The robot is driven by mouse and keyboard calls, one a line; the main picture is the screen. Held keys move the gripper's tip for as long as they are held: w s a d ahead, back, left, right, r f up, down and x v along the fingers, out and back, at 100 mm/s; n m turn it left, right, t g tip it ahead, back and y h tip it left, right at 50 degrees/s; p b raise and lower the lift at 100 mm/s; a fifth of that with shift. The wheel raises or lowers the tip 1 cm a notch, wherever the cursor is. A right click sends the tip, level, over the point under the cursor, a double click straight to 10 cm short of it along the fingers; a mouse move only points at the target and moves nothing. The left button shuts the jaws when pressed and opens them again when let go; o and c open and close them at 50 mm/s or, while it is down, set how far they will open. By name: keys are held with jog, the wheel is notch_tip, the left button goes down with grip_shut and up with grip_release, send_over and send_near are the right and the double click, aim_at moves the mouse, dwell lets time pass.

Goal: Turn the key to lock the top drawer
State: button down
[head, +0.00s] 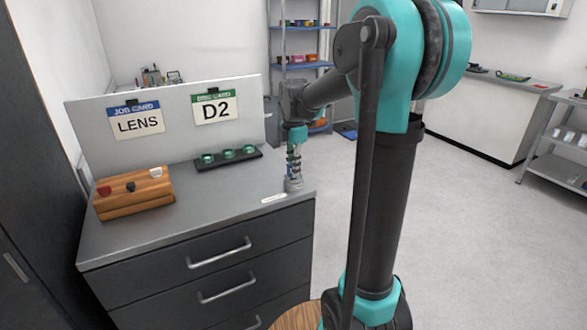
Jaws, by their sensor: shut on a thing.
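The top drawer (262,246) of the dark grey cabinet has a silver bar handle and looks closed, flush with the front. My gripper (293,172) points down at the right front corner of the cabinet top. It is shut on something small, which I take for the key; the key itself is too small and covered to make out. Directly under the fingers stands a short grey round piece (293,186), seemingly the lock. Its turn angle cannot be told.
A small white label (273,198) lies beside the lock. A wooden block with coloured pieces (134,197) and a black tray with green-rimmed rounds (228,162) stand on the cabinet top. A white back panel (172,147) carries "LENS" and "D2" cards. Floor at right is clear.

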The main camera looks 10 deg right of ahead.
jog(key=c, duration=1.5)
grip_release()
jog(key=shift+o, duration=0.2)
jog(key=shift+r, duration=0.1)
notch_tip(320, 180, up, 12)
notch_tip(320, 180, up, 8)
jog(key=s+d+f+m+t, duration=0.1)
jog(key=s+f+m, duration=0.6)
jog(key=f, duration=0.4)
jog(key=s+d+f+m+t, duration=0.1)
jog(key=s+f+m, duration=0.6)
jog(key=f, duration=0.5)
jog(key=s+d+f+m+t, duration=0.2)
jog(key=s+f+m, duration=0.6)
jog(key=f, duration=0.3)
jog(key=shift+f, duration=0.25)
